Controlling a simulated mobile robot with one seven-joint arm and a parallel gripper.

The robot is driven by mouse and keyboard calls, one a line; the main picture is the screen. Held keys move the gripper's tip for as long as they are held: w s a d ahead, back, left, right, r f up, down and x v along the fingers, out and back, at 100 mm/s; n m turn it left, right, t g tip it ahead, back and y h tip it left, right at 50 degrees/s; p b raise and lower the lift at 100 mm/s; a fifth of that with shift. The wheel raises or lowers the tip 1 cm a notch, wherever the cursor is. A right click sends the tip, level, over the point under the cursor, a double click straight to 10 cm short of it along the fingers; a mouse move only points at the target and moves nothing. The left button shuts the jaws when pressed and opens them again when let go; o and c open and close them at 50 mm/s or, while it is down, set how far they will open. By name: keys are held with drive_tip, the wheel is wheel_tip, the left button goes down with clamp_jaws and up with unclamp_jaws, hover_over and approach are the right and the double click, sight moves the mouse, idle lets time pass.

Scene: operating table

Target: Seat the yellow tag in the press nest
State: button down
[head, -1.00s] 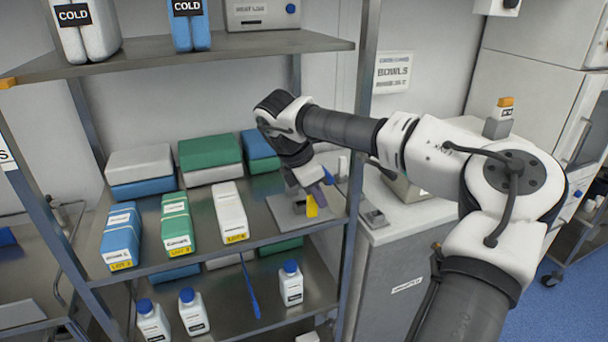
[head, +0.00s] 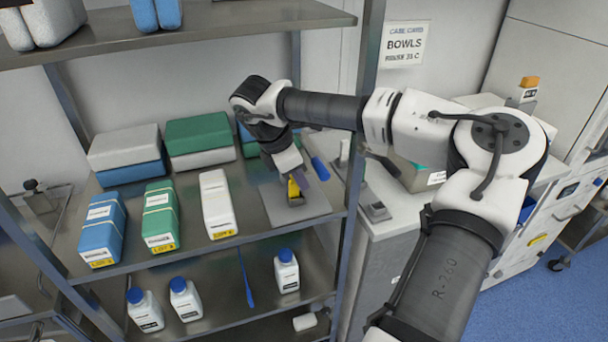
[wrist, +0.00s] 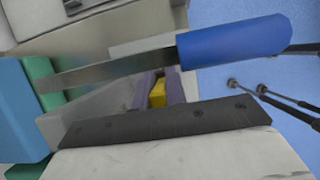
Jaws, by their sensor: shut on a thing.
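The yellow tag (head: 294,189) is held at my gripper's tips over the grey plate on the middle shelf. It also shows in the wrist view (wrist: 157,95), between the two purple fingers. My gripper (head: 297,182) points down and is shut on the tag. The press nest (head: 297,201) looks like a small dark block on the grey plate (head: 318,204). The tag's lower end is at or just above the nest, and I cannot tell whether it is inside. The fingers hide part of the tag.
A blue-handled tool (wrist: 230,48) crosses close by in the wrist view. A white box (head: 217,203) and green and blue packs stand left on the shelf. The shelf's right post (head: 355,165) stands close to my arm. Bottles stand on the shelf below.

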drive_tip(key=shift+s+f, duration=0.25)
drive_tip(key=shift+f, duration=0.5)
drive_tip(key=c, duration=1.4)
unclamp_jaws()
drive_tip(key=shift+w+a+f, duration=0.1)
drive_tip(key=shift+w, duration=0.1)
drive_tip(key=shift+c, duration=0.2)
drive_tip(key=shift+r, duration=0.35)
